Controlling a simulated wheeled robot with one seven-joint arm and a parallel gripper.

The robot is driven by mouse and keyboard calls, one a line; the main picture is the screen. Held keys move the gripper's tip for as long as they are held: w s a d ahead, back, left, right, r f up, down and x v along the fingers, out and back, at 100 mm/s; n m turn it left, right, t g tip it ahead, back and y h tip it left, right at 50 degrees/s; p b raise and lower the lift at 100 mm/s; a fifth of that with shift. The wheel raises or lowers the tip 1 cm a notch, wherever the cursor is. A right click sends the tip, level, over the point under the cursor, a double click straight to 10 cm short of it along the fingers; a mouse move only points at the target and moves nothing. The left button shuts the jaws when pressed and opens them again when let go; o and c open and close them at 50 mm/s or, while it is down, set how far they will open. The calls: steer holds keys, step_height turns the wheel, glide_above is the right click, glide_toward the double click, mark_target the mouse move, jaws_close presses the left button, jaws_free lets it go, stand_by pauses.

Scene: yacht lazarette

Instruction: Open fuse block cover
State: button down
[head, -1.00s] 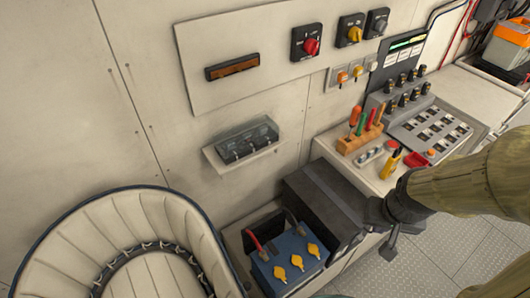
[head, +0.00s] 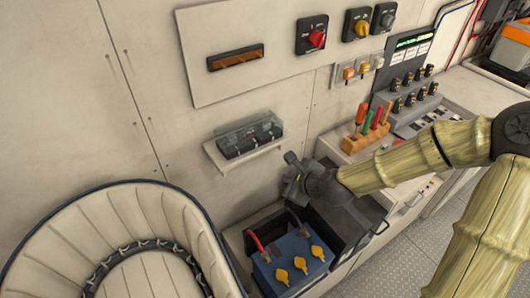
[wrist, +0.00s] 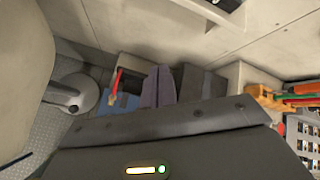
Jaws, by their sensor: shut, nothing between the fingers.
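The fuse block (head: 252,145) is a dark box on a small white wall shelf. Its clear cover (head: 247,126) shows over the upper part of the block; the picture is too small to tell its exact angle. My gripper (head: 291,172) is to the right of and below the fuse block, apart from it, above the black box by the battery. In the wrist view, the gripper fingers (wrist: 158,86) are together with nothing between them. A dark item on a pale ledge is cut off at that view's top edge; I cannot tell if it is the fuse block.
A blue battery (head: 292,262) with yellow caps and a red cable sits below the shelf. A padded round seat (head: 120,235) is at left. An orange tool rack (head: 366,138) stands on the counter at right. Wall switches (head: 312,34) are above. The wall left of the shelf is clear.

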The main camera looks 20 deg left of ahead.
mark_target(251, 132)
steer(key=r+m, duration=0.1)
steer(key=w+a+r+m+t, duration=0.1)
steer(key=m, duration=0.1)
steer(key=w+a+r+m+y, duration=0.1)
steer(key=m, duration=0.1)
steer(key=shift+w, duration=0.15)
steer(key=w+a+p, duration=0.1)
steer(key=w+a, duration=0.1)
steer(key=w+a+f+p, duration=0.1)
steer(key=a+p, duration=0.1)
steer(key=w+a+p, duration=0.1)
steer(key=w+a, duration=0.1)
steer(key=a, duration=0.1)
steer(key=shift+w+f, duration=0.2)
steer(key=shift+w, duration=0.15)
steer(key=shift+w+a, duration=0.1)
steer(key=shift+r+p, duration=0.15)
steer(key=shift+p, duration=0.3)
steer(key=shift+r+p, duration=0.2)
steer(key=shift+p, duration=0.1)
